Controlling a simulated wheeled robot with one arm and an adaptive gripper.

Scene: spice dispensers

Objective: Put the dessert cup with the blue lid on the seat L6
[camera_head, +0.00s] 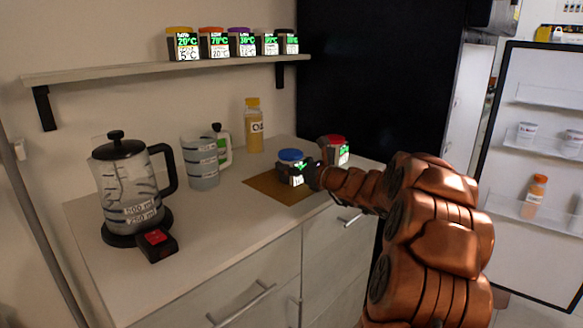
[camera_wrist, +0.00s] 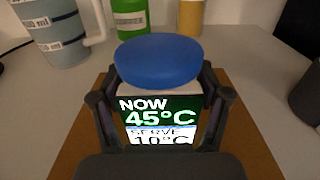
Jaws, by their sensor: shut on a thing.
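The dessert cup with the blue lid (camera_head: 291,155) is upright over the brown mat on the counter; I cannot tell if it touches the mat. In the wrist view its blue lid (camera_wrist: 158,60) is near and its display reads NOW 45°C, SERVE 10°C. My gripper (camera_wrist: 160,112) is shut on the cup, one finger on each side below the lid. In the head view my gripper (camera_head: 310,174) reaches the cup from the right. I cannot make out a label for seat L6 in either view.
Several lidded cups with displays (camera_head: 214,45) stand on the wall shelf (camera_head: 130,71). A red-lidded cup (camera_head: 334,141) is close behind my gripper.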

